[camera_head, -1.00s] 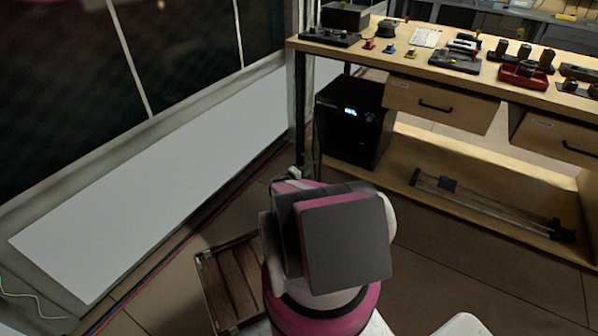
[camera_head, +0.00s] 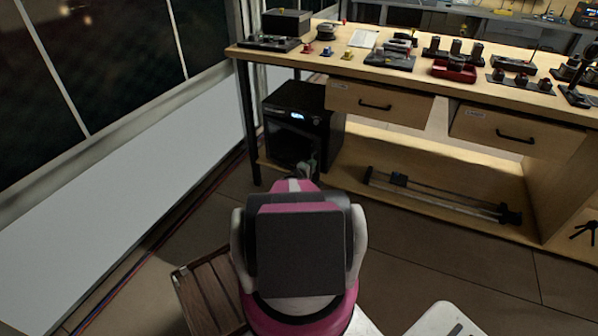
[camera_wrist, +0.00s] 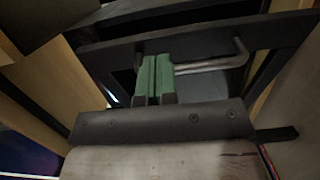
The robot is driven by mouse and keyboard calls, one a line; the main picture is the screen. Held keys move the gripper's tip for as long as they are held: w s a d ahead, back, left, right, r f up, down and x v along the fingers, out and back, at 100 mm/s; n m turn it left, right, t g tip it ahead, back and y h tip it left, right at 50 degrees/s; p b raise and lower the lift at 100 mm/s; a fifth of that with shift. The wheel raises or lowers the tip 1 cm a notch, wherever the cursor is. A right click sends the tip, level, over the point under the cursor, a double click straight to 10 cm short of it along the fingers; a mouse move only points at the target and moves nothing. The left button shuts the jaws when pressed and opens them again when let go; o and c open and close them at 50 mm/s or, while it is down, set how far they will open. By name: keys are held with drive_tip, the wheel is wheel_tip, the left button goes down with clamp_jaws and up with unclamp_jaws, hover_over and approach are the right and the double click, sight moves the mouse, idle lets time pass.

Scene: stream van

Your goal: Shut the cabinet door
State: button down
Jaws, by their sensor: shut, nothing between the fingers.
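The black cabinet (camera_head: 292,140) stands under the left end of the workbench, with a small lit display high on its front. My gripper (camera_head: 308,166) is in front of the lower right part of this front, and my arm hides what lies below it. In the wrist view, my green gripper fingers (camera_wrist: 154,78) are together and empty. They are close to a dark frame (camera_wrist: 105,55) and beside a bent metal bar handle (camera_wrist: 208,64). I cannot tell whether the fingers touch the frame, nor how far the door stands open.
The workbench (camera_head: 440,86) holds several tools and has two drawers. A rail-like device (camera_head: 430,193) lies on its low shelf. A wooden slatted crate (camera_head: 210,292) is on the floor left of my arm. A white wall panel (camera_head: 110,215) runs along the left.

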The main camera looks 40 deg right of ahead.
drive_tip(key=s+x, duration=0.1)
drive_tip(key=x, duration=0.9)
drive_tip(key=shift+d, duration=0.15)
drive_tip(key=shift+w, duration=0.1)
